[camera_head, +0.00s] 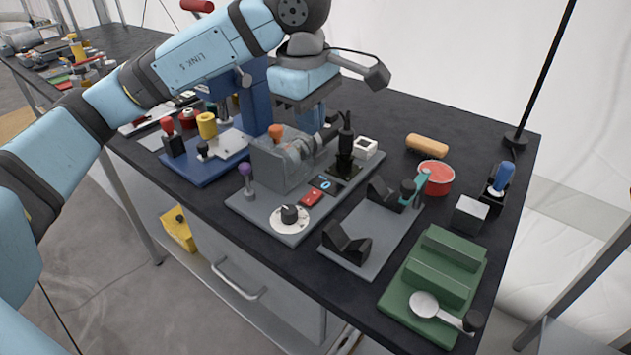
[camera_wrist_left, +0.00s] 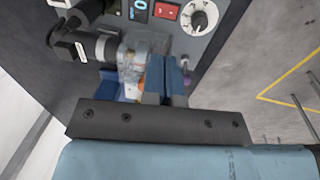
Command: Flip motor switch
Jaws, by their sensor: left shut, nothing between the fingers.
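The motor unit has a grey base plate (camera_head: 262,220) with a grey housing block (camera_head: 275,165) on it. A red rocker switch (camera_head: 311,197) sits at the plate's front, next to a blue display (camera_head: 325,184) reading 0 and a white dial with a black knob (camera_head: 290,215). The wrist view also shows the red switch (camera_wrist_left: 166,11), the display (camera_wrist_left: 139,9) and the dial (camera_wrist_left: 199,17). My left gripper (camera_head: 314,122) is above the rear of the unit, behind the switch and apart from it. Its fingers (camera_wrist_left: 167,65) are shut and empty. My right gripper is not in view.
A black upright tool (camera_head: 345,148) and an orange-topped part (camera_head: 276,131) stand close to my left gripper. A purple-knobbed lever (camera_head: 246,175) is at the plate's left. Grey and green fixtures (camera_head: 447,258) lie to the right. Air above the switch is clear.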

